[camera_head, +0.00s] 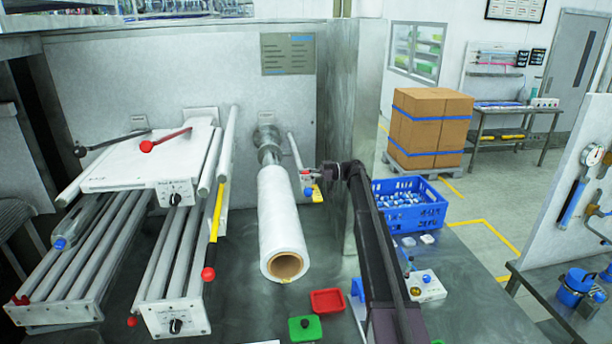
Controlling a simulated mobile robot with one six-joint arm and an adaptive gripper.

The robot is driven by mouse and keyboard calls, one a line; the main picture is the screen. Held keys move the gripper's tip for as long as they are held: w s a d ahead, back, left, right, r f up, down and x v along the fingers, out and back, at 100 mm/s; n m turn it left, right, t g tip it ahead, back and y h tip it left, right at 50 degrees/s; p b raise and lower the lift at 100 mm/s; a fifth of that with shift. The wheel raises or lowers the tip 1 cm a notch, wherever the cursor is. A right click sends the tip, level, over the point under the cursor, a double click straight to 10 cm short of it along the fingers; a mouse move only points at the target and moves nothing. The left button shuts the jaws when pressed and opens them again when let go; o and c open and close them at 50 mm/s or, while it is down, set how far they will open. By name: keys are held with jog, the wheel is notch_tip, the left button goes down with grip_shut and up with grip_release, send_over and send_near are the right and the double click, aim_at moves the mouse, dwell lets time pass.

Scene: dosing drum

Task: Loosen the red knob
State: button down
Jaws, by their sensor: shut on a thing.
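My gripper (312,173) is at the end of my dark arm, to the right of the white roll's shaft. It is small in the picture and is shut. The knob appears to be between or against the fingers, but the exact contact is too small to make out. The white roll (280,215) with a brown core sticks out toward me, left of the gripper.
A red-tipped lever (165,141) lies on the white machine plate, and a yellow bar with a red ball (208,273) hangs beside it. A red tray (327,301), a green block (305,327) and a blue crate (408,208) stand near my arm.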

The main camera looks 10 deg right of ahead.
dwell(0.3)
jog(key=shift+c, duration=1.9)
grip_release()
jog(key=shift+a, duration=0.1)
jog(key=d, duration=1.2)
